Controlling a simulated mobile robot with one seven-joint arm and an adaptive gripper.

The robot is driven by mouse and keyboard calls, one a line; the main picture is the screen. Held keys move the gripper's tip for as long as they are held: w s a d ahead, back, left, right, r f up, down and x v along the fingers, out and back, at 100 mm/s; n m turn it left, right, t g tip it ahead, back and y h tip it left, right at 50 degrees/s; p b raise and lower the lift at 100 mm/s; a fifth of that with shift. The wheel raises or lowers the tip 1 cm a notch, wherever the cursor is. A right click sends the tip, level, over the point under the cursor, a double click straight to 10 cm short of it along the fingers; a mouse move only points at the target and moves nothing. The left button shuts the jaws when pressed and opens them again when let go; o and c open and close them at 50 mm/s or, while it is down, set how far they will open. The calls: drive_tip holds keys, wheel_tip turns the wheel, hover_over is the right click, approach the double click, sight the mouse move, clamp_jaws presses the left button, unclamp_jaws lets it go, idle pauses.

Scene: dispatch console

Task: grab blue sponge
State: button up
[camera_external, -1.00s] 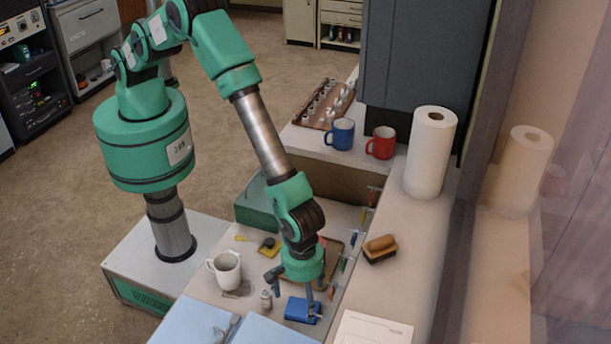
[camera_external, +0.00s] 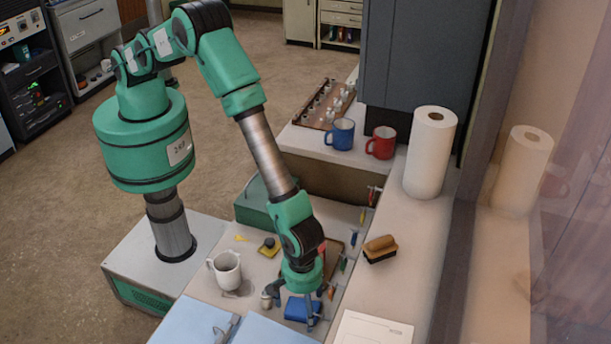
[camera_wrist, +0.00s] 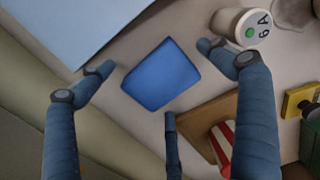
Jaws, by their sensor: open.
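The blue sponge (camera_external: 300,309) lies flat on the desk, and it also shows in the wrist view (camera_wrist: 161,76) in the middle of the picture. My gripper (camera_external: 292,298) is open and low over the sponge. In the wrist view its fingers (camera_wrist: 160,85) are spread around the sponge, with bare desk showing between them and it. Nothing is held. In the external view the fingers partly cover the sponge.
A white mug (camera_external: 227,271) and a small white bottle (camera_wrist: 246,27) stand close by. A brown tray (camera_wrist: 205,122) with a red-and-white striped item (camera_wrist: 222,143) lies beside the sponge. A pale blue folder (camera_external: 262,332) lies in front. A wood-backed brush (camera_external: 380,248) sits on the right ledge.

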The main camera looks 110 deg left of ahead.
sight(302, 307)
drive_tip(key=shift+c, duration=0.3)
drive_tip(key=c, duration=1.3)
drive_tip(key=shift+r, duration=0.1)
wheel_tip(302, 307, up, 10)
idle(0.4)
